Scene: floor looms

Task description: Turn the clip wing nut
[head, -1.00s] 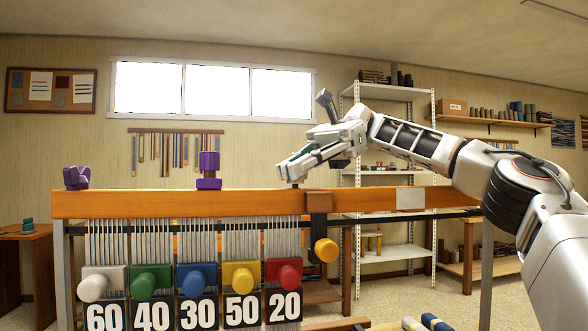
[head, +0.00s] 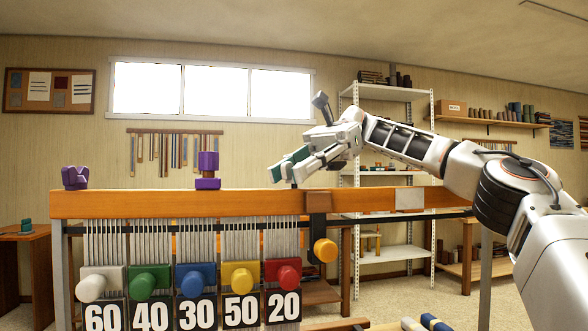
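A brown clip (head: 318,203) sits over the wooden beam (head: 130,203), with a round yellow knob (head: 325,250) below it. A purple winged piece (head: 75,178) stands on the beam's left end, and a purple stacked piece (head: 208,170) stands further right. I cannot tell for sure which one is the clip wing nut. My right gripper (head: 283,177) is just above the beam, left of the brown clip, its fingers apart and pointing down-left. Nothing shows between them. It is clear of the purple pieces. My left gripper is not in view.
Weights with coloured knobs, such as the red one (head: 284,273), hang in a row below the beam. A white shelf rack (head: 388,92) stands behind my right arm. A wooden side table (head: 28,236) is at the left. The beam is clear between the purple pieces.

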